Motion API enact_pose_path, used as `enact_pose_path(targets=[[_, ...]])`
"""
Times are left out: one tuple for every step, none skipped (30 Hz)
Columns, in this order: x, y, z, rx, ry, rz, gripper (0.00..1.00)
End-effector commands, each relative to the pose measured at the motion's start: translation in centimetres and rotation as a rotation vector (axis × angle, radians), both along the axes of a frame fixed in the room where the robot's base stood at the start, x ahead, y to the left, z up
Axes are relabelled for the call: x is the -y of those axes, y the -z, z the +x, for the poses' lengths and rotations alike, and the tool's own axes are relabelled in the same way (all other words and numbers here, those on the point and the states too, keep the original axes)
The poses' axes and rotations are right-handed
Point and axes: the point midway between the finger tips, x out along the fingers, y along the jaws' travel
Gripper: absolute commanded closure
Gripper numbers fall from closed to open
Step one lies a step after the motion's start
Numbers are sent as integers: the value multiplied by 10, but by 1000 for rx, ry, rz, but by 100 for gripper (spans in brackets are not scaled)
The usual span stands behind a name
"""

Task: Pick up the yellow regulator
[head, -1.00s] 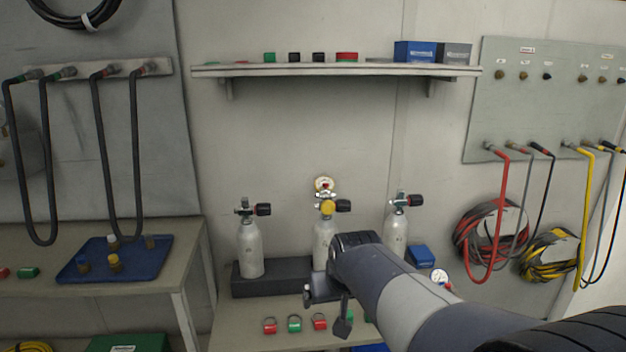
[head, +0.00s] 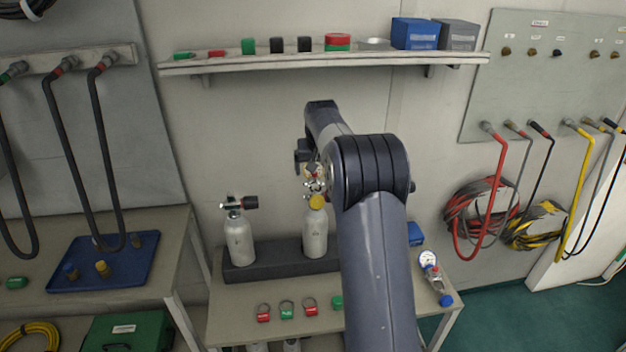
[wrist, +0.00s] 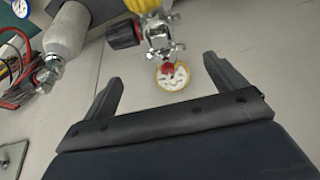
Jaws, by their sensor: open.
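The yellow regulator (head: 317,201) is fixed on the valve of the middle white tank (head: 315,236). Its gauge (head: 311,172) stands above it, partly hidden by my arm. In the wrist view, the regulator's yellow part (wrist: 143,5) is cut by the top edge, and its round yellow-rimmed gauge (wrist: 173,80) hangs below a silver fitting. My gripper (wrist: 162,70) is open there, with one finger on each side of the gauge. I see no clear contact. In the head view, my gripper is mostly hidden behind my arm, close to the gauge.
The left tank (head: 238,240) stands in the same dark rack (head: 270,264); my arm hides the right one. A shelf (head: 270,63) with small blocks and boxes is above. A loose gauge (head: 427,259) and several coloured tags lie on the bench (head: 235,320).

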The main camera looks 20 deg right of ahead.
Motion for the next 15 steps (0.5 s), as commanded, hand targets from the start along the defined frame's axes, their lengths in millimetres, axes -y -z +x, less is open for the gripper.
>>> enact_pose_path(targets=[[1, 9, 3, -3, 0, 1, 9], [1, 13, 5, -3, 0, 1, 9], [2, 18, 7, -3, 0, 1, 9], [2, 22, 9, -2, 0, 1, 9], [3, 25, 10, -2, 0, 1, 9], [3, 28, 11, -1, 0, 0, 9], [3, 30, 12, -1, 0, 0, 9], [3, 31, 13, 0, 0, 0, 9], [3, 33, 14, 0, 0, 0, 9], [4, 34, 15, 0, 0, 0, 9], [3, 36, 16, 0, 0, 0, 9], [3, 39, 18, -1, -1, 0, 9], [3, 41, 20, 0, -1, 0, 9], [3, 44, 22, -1, -1, 0, 9], [3, 48, 25, -2, -1, 0, 9]])
